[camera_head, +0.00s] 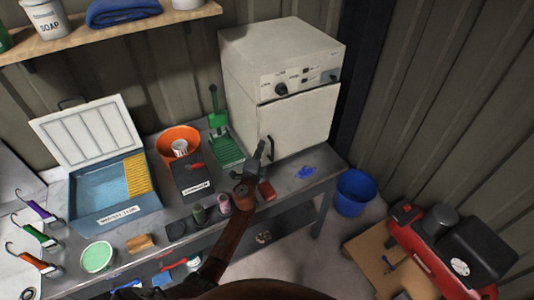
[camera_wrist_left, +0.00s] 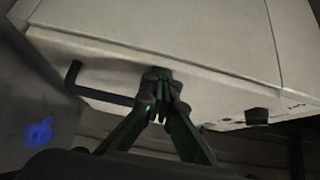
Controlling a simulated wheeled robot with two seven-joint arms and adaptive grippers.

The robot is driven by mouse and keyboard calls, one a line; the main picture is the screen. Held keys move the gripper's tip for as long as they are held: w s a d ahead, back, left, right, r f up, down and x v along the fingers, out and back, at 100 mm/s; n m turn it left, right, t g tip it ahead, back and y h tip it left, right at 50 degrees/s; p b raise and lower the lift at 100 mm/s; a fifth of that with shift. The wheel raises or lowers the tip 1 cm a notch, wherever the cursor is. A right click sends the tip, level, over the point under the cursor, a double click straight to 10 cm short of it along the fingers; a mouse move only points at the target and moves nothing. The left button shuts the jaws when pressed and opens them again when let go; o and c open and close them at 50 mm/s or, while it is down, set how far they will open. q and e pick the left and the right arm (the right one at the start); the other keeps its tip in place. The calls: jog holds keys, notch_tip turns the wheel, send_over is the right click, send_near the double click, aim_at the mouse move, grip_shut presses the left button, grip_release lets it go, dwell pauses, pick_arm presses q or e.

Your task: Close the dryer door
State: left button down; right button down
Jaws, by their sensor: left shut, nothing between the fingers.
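The dryer (camera_head: 245,60) is a cream box at the back of the bench, with a control panel above its door (camera_head: 308,122). The door lies flush or nearly flush with the front; I cannot tell if a thin gap is left. Its dark handle (camera_head: 269,147) is at the door's left edge. My left gripper (camera_head: 260,148) is shut and empty at the lower left of the door, beside the handle. In the left wrist view its closed fingertips (camera_wrist_left: 160,74) are at the door face, with the handle (camera_wrist_left: 75,76) to the left; contact is unclear. My right gripper is out of view.
The bench holds a blue tray (camera_head: 85,212), orange bucket (camera_head: 165,137), dark box (camera_head: 192,184), green press (camera_head: 228,150) and small cans. A blue bucket (camera_head: 352,196) and a red machine (camera_head: 430,262) stand right of the bench. A wooden shelf (camera_head: 100,38) is above.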

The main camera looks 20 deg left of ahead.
pick_arm(q)
jog(key=shift+w+a+r+y, duration=0.1)
jog(key=shift+a+r+y, duration=0.3)
jog(key=shift+a, duration=0.15)
jog(key=s+d, duration=0.4)
jog(key=s, duration=0.9)
jog(key=shift+d+f+h+p, duration=0.2)
jog(key=shift+f+h+p, duration=0.1)
jog(key=shift+f+h, duration=0.1)
jog(key=shift+w, duration=0.1)
